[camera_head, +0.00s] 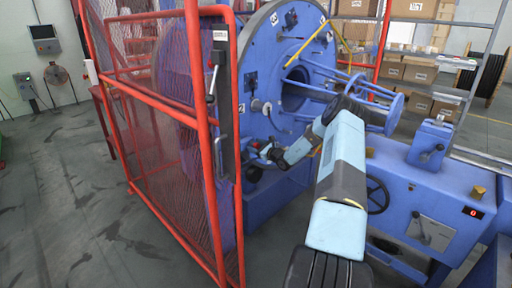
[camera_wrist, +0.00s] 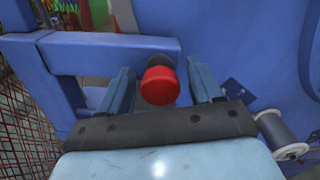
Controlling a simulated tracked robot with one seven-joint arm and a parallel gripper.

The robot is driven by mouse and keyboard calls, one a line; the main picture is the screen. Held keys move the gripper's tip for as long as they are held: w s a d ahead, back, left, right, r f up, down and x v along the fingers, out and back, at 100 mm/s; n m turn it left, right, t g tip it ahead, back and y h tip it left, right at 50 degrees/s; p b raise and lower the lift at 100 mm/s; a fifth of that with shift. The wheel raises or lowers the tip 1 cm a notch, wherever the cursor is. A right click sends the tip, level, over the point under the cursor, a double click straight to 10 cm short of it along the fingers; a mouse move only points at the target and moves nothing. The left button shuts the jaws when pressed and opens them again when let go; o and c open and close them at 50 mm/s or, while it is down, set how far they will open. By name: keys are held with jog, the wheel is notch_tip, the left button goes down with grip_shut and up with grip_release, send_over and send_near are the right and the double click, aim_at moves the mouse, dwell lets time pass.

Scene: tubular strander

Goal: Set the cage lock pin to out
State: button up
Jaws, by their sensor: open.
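The cage lock pin shows in the wrist view as a round red knob (camera_wrist: 160,86) on a dark collar, in front of a blue bracket (camera_wrist: 110,54). My gripper (camera_wrist: 161,88) is open, with one finger on each side of the knob. Small gaps show between the fingers and the knob, so it does not look gripped. In the head view my gripper (camera_head: 258,153) reaches to the lower left of the big blue disc (camera_head: 262,70). I cannot make out the red knob there; how far the pin sticks out is hidden by the knob.
A red mesh guard (camera_head: 165,125) stands close left of my gripper. A small spool (camera_wrist: 282,136) sits at lower right in the wrist view. A blue control cabinet (camera_head: 415,190) with a handwheel (camera_head: 377,196) stands right of my arm. The floor at left is clear.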

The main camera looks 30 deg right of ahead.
jog(key=shift+w, duration=0.1)
grip_shut()
dwell(0.6)
